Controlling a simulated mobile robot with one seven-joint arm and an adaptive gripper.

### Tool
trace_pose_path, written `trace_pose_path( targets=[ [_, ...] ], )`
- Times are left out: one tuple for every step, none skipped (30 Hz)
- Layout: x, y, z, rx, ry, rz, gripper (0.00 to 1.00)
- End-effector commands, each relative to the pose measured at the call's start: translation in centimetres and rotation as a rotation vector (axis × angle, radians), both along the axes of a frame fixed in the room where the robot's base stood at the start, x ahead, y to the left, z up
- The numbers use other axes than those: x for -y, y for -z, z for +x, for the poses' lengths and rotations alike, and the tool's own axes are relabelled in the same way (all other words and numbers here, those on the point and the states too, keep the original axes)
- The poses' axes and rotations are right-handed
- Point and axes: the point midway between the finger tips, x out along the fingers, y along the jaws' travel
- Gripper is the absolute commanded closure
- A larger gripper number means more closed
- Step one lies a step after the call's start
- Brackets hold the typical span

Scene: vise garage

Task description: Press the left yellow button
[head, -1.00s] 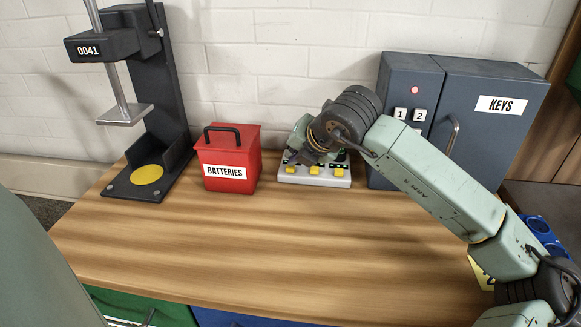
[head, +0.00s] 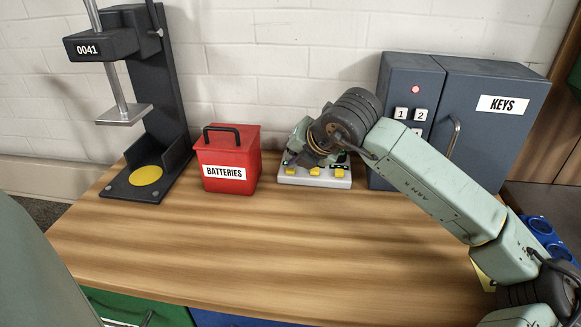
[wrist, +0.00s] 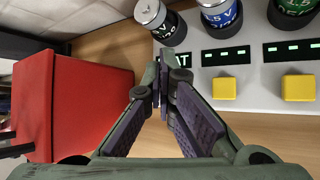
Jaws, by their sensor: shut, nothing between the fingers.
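A white panel (head: 315,182) with a row of three yellow buttons stands at the back of the table. Its left yellow button (head: 290,171) shows in the head view, just left of the middle button (head: 315,172). My gripper (head: 307,158) is over the left part of the panel, largely hidden by my wrist. In the wrist view my gripper (wrist: 163,65) is shut and empty, its fingers over the panel's left end. Two yellow buttons (wrist: 224,88) (wrist: 298,88) show right of the fingers; the left one appears hidden behind them. Contact cannot be told.
A red batteries box (head: 228,162) stands close left of the panel. Several batteries (wrist: 219,15) stand at the panel's back. A grey key cabinet (head: 480,125) is at right, a press (head: 165,90) at far left. The front table (head: 260,250) is clear.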

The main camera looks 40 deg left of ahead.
Motion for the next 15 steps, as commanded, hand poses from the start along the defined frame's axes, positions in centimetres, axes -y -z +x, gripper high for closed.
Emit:
trace_pose_path(
  targets=[
    [0.0, 0.0, 0.0, -0.001, 0.000, -0.001, 1.00],
    [0.0, 0.0, 0.0, -0.001, 0.000, -0.001, 1.00],
    [0.0, -0.1, 0.0, -0.001, 0.000, -0.001, 1.00],
    [0.0, -0.2, 0.0, -0.001, 0.000, -0.001, 1.00],
    [0.0, -0.4, 0.0, -0.001, 0.000, -0.001, 1.00],
    [0.0, -0.6, 0.0, 0.000, 0.001, -0.001, 1.00],
    [0.0, -0.7, 0.0, 0.000, 0.001, -0.001, 1.00],
    [0.0, -0.9, 0.0, 0.000, 0.001, -0.001, 1.00],
    [0.0, -1.1, 0.0, 0.000, 0.001, -0.002, 1.00],
    [0.0, -1.3, 0.1, 0.000, 0.001, -0.002, 1.00],
    [0.0, -1.4, 0.0, 0.000, 0.001, -0.002, 1.00],
    [0.0, -1.6, 0.0, 0.000, 0.001, -0.001, 1.00],
    [0.0, -1.7, 0.0, 0.000, 0.001, -0.001, 1.00],
    [0.0, -1.7, 0.0, 0.000, 0.001, -0.001, 1.00],
    [0.0, -1.7, 0.0, -0.001, 0.000, -0.001, 1.00]
  ],
)
